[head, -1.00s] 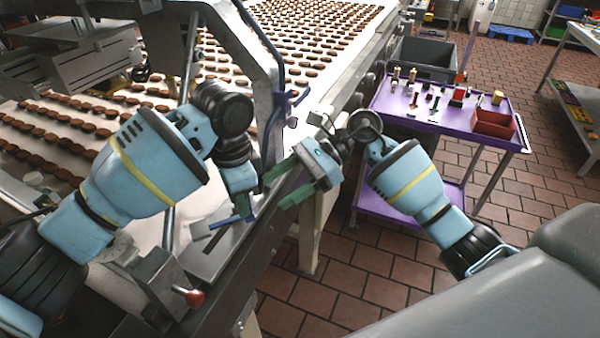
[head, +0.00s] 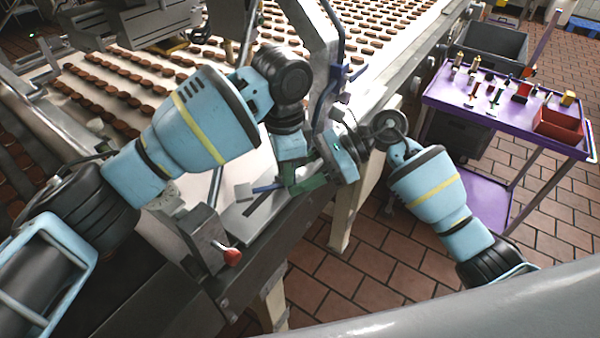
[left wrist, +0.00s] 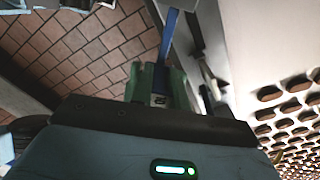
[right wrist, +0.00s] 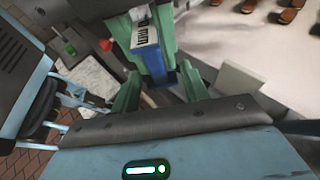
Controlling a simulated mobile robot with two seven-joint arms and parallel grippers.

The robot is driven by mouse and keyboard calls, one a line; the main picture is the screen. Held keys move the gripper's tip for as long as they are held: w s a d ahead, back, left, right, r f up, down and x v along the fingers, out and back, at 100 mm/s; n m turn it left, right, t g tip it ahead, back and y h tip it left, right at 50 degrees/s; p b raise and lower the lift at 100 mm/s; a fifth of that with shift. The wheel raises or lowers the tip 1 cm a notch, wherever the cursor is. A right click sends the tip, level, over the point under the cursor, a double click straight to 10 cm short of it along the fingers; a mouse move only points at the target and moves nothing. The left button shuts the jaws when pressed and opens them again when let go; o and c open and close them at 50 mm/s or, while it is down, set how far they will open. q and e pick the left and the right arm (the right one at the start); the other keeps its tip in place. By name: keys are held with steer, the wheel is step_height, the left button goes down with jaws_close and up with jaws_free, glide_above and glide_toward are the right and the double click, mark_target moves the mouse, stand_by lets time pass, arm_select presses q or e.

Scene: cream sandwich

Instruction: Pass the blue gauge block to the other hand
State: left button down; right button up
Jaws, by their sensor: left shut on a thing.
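The blue gauge block (right wrist: 157,66) is held in my left gripper (left wrist: 157,70). In the right wrist view the block has a pale face with dark print. Its blue end points toward my right gripper. My right gripper (right wrist: 158,74) is open, with one green finger on each side of the block's free end. A gap shows beside the block, and I cannot tell whether either finger touches it. In the head view both grippers meet, and the fingers mostly hide the block.
The conveyor (head: 395,62) with rows of brown biscuits lies behind the arms. A red knob (head: 232,257) and the machine's metal edge are below the left arm. A purple cart (head: 455,97) with small parts and a red bin (head: 558,131) stands at the right.

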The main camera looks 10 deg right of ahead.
steer(key=c, duration=0.7)
arm_select(q)
steer(key=c, duration=1.4)
jaws_free()
steer(key=shift+c, duration=0.2)
arm_select(e)
steer(key=shift+c, duration=0.2)
arm_select(q)
steer(key=shift+o, duration=0.8)
step_height(320, 180, up, 12)
steer(key=shift+r, duration=0.1)
